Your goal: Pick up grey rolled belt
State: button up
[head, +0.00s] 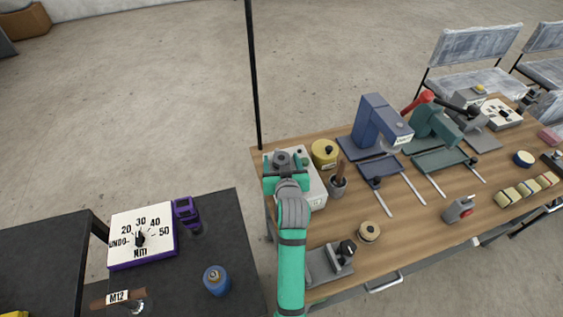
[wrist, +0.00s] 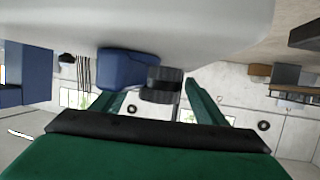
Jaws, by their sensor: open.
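My gripper (head: 284,168) is over the left end of the wooden workbench (head: 405,215), above a pale grey box. The wrist view shows its two green fingers (wrist: 160,98) spread apart with nothing held between them. A dark grey ribbed roll-like thing (wrist: 162,84) shows beyond the fingers beside a blue block; I cannot tell whether it is the grey rolled belt. In the head view, a tan roll (head: 369,231) lies on the bench to the right of my arm. No clearly grey rolled belt stands out there; my arm hides part of the bench.
A yellow roll (head: 324,152) and a dark cup with tools (head: 338,187) stand close right of my gripper. A blue press (head: 378,128) and a green press (head: 437,130) stand farther back. A dark table (head: 180,275) with a dial box (head: 142,236) is at left.

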jog(key=c, duration=1.2)
jog(key=shift+c, duration=0.2)
jog(key=shift+r, duration=0.2)
